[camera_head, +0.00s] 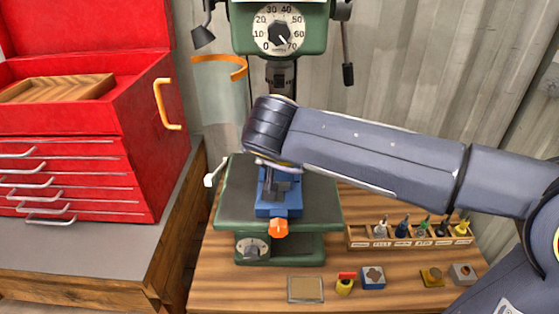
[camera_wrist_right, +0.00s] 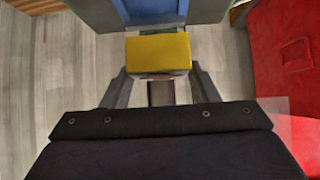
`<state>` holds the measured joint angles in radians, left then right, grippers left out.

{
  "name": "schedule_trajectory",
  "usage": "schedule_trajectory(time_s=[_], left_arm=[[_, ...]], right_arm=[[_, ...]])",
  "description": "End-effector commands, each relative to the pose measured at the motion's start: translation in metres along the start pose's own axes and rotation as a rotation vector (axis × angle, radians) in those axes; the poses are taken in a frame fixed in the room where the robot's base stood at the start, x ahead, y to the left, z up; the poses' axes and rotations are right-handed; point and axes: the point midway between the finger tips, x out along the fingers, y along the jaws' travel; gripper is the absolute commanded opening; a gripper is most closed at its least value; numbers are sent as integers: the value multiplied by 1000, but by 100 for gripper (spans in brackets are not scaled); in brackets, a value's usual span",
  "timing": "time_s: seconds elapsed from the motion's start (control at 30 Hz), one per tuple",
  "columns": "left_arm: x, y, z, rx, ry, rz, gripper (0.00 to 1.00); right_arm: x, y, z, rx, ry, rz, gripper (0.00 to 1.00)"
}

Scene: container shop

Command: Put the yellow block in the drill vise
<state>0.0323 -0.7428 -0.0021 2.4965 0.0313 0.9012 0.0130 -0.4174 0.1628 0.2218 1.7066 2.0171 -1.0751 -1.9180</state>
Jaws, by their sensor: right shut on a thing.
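In the right wrist view the yellow block (camera_wrist_right: 158,53) sits between the two fingertips of my right gripper (camera_wrist_right: 159,72), which is shut on it. The blue drill vise (camera_wrist_right: 150,8) shows just beyond the block at the top edge of that view. In the head view the vise (camera_head: 279,210) stands on the drill press table, with an orange handle (camera_head: 279,229) at its front. My right arm reaches in from the right, with its wrist above the vise. The block cannot be made out there. Whether it touches the vise is unclear. My left gripper is not in view.
The green drill press (camera_head: 279,28) stands above the vise, its chuck behind my wrist. A wooden rack (camera_head: 361,238) of bits stands at right. Small blocks, including a blue one (camera_head: 373,278), lie in front. A red tool chest (camera_head: 95,165) is at left.

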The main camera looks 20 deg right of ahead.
Motion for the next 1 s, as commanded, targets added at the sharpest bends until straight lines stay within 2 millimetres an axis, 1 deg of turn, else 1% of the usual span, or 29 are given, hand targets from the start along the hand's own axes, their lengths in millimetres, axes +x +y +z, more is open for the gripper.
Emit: schedule_trajectory(time_s=[0.07, 0.2, 0.3, 0.4, 0.77, 1.0], left_arm=[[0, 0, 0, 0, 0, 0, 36], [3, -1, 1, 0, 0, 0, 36], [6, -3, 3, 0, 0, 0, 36], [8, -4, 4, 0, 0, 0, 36], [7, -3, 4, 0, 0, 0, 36], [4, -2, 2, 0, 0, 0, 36]], right_arm=[[4, 1, -1, 1, 5, -1, 0], [25, 6, 5, 1, 2, 1, 0], [35, 5, 17, -2, 3, -2, 0], [42, 5, 24, 0, 3, -3, 0], [44, 5, 27, 1, 5, -3, 0], [47, 5, 31, 0, 3, -2, 0]])
